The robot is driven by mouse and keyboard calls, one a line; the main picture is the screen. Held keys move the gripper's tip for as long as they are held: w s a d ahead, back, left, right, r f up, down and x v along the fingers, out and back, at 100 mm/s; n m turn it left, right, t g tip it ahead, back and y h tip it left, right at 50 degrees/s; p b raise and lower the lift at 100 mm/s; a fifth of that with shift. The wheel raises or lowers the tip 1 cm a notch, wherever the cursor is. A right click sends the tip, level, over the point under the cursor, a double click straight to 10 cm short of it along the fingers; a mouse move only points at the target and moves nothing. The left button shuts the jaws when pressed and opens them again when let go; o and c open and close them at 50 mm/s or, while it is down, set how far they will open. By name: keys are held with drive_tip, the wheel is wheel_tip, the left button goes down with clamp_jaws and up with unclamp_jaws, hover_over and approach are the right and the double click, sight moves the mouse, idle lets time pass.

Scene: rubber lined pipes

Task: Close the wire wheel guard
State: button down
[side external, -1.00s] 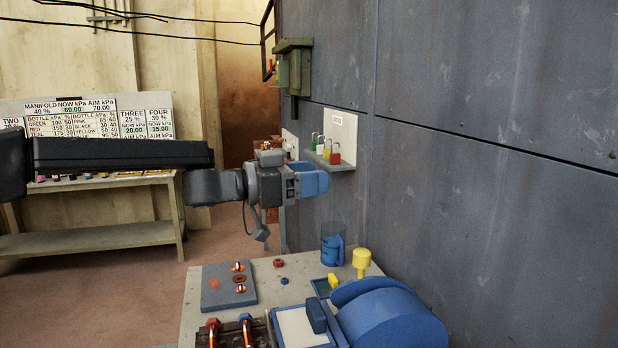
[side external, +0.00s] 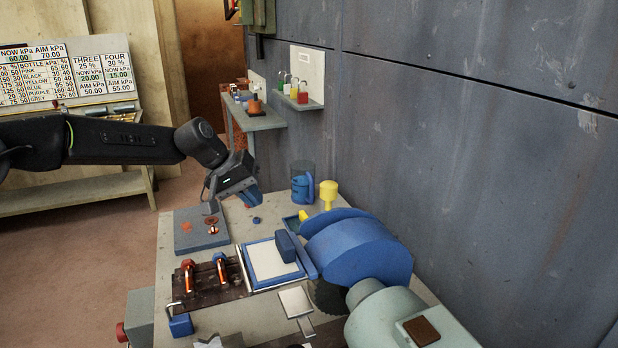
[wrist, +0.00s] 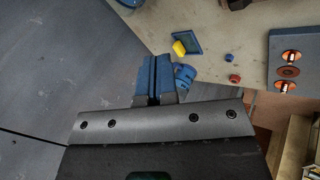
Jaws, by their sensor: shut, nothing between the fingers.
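The wire wheel guard is a rounded blue cover (side external: 355,250) at the right of the bench in the side view. Part of the dark wire wheel (side external: 328,297) shows below its lower left edge, beside the grey-green motor housing (side external: 385,318). My gripper (side external: 252,196) has blue fingers pointing down, above the far part of the bench. It is left of the guard and clear of it. In the wrist view my gripper (wrist: 154,72) is shut and empty. The guard's hinge or latch cannot be made out.
A clear cup with blue contents (side external: 302,185) and a yellow knobbed piece (side external: 329,192) stand near the wall. A blue-framed tray (side external: 262,278) with a blue block (side external: 286,246) lies left of the guard. Copper-coloured pipes (side external: 220,268) and a grey pad (side external: 186,240) lie further left.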

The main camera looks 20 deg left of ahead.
wheel_tip(320, 180, up, 9)
drive_tip(key=s+d+m+g+h, duration=0.15)
drive_tip(key=m+g+h, duration=0.25)
drive_tip(key=h, duration=0.9)
drive_tip(key=s+d, duration=0.2)
drive_tip(key=d, duration=1.1)
drive_tip(key=shift+f, duration=0.15)
